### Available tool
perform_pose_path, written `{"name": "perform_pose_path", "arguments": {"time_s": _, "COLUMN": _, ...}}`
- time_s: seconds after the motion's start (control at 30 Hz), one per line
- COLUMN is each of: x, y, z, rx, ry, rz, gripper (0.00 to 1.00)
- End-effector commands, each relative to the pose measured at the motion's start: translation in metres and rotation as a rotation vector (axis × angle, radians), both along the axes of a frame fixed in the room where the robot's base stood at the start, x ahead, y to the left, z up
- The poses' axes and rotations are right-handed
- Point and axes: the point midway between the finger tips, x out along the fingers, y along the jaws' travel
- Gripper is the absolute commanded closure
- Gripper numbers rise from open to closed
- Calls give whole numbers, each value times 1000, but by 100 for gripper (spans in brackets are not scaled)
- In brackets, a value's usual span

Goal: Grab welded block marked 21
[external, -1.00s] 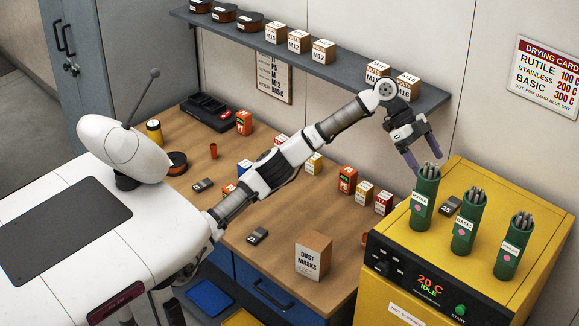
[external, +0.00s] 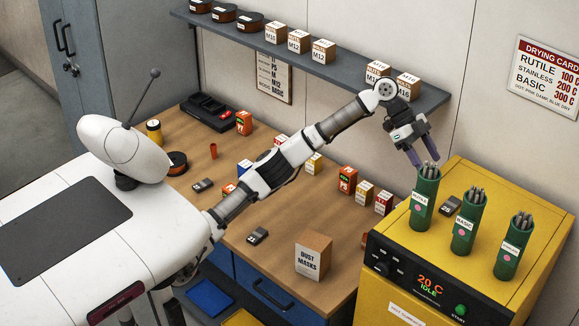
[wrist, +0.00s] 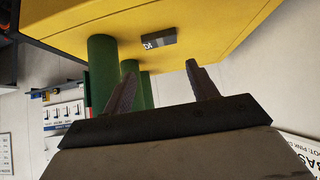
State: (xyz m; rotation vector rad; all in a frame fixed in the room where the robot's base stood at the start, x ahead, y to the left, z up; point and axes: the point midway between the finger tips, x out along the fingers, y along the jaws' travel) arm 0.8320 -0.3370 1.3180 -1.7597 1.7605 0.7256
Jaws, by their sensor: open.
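A small dark grey block with a pale marked label (external: 449,205) lies on top of the yellow oven, between the left and middle green canisters. It also shows in the wrist view (wrist: 159,41), beyond the gap between my fingers; its number is too small to read surely. Two similar grey blocks lie on the wooden bench, one near the middle (external: 203,185) and one closer to the front (external: 258,236); their numbers are not legible. My gripper (external: 426,160) is open and empty, just above the left canister's rods, apart from every block.
Green rod canisters stand on the yellow oven (external: 540,197): a left one (external: 424,203), a middle one (external: 465,232) and a right one (external: 511,255). The left one is right below my fingers. A shelf (external: 440,97) with boxes runs behind the arm.

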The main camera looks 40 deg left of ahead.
Motion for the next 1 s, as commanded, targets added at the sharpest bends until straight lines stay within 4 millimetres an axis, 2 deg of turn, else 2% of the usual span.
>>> {"name": "perform_pose_path", "arguments": {"time_s": 0.17, "x": 0, "y": 3, "z": 0, "rx": 3, "ry": -16, "rz": -11, "gripper": 42}}
{"name": "perform_pose_path", "arguments": {"time_s": 0.27, "x": 2, "y": 14, "z": 1, "rx": 20, "ry": -92, "rz": -63, "gripper": 42}}
{"name": "perform_pose_path", "arguments": {"time_s": 0.47, "x": 3, "y": 56, "z": -1, "rx": 101, "ry": -387, "rz": -308, "gripper": 42}}
{"name": "perform_pose_path", "arguments": {"time_s": 0.77, "x": -4, "y": 120, "z": -14, "rx": 253, "ry": -793, "rz": -755, "gripper": 42}}
{"name": "perform_pose_path", "arguments": {"time_s": 1.0, "x": -17, "y": 180, "z": -36, "rx": 398, "ry": -1090, "rz": -1240, "gripper": 42}}
